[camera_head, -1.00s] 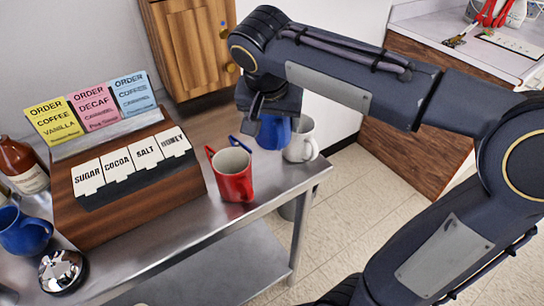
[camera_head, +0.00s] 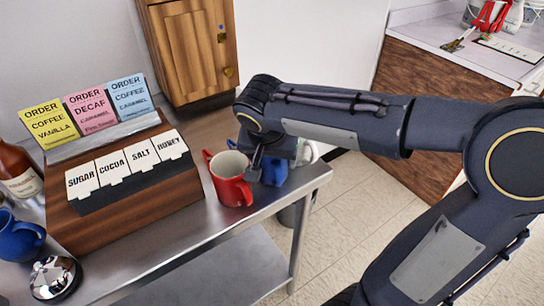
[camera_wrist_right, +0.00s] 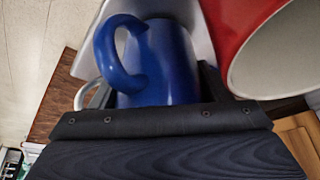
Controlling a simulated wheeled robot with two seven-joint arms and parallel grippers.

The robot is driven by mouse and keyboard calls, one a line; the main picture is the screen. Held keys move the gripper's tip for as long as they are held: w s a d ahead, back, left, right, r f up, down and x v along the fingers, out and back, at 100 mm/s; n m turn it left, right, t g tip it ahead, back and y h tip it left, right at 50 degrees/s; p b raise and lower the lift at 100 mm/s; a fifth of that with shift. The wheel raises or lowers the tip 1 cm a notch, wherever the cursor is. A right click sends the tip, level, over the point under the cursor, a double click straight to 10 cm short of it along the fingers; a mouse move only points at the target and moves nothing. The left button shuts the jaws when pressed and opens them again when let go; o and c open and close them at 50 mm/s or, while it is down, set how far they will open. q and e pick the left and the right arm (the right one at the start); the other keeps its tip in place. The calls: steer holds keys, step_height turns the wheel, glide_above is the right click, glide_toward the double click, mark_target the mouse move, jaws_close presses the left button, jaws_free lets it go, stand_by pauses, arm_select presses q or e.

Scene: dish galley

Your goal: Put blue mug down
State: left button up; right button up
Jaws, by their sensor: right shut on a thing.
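The blue mug (camera_head: 274,171) is in my right gripper (camera_head: 262,158), low over the right end of the steel table (camera_head: 170,243). In the right wrist view the mug (camera_wrist_right: 167,62) sits between the fingers of my gripper (camera_wrist_right: 160,92), with its handle at upper left. I cannot tell whether its base touches the table. The red mug (camera_head: 231,183) stands close on its left; it also shows in the wrist view (camera_wrist_right: 238,30). My left gripper is not in view.
A white mug (camera_head: 307,151) is partly hidden behind my right gripper. A wooden condiment box (camera_head: 95,225) with order cards, a bell (camera_head: 55,277) and another blue mug (camera_head: 18,238) are at left. A small blue piece (camera_head: 232,144) shows behind the red mug.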

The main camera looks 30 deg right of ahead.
steer(key=shift+f, duration=0.1)
steer(key=o, duration=1.3)
steer(key=shift+r, duration=0.3)
steer(key=p+v, duration=0.2)
steer(key=v, duration=0.9)
steer(key=s+f+n+y, duration=0.2)
steer(key=s+f, duration=0.2)
steer(key=s+a+f+n+t+y, duration=0.1)
steer(key=s+f+n+y, duration=0.1)
steer(key=s+f, duration=0.3)
steer(key=s+f+n+t+y, duration=0.1)
steer(key=s+f+n+y, duration=0.1)
steer(key=s+f, duration=0.2)
steer(key=shift+s+a+f+y, duration=0.2)
steer(key=shift+s+a+y, duration=0.1)
steer(key=shift+s, duration=0.15)
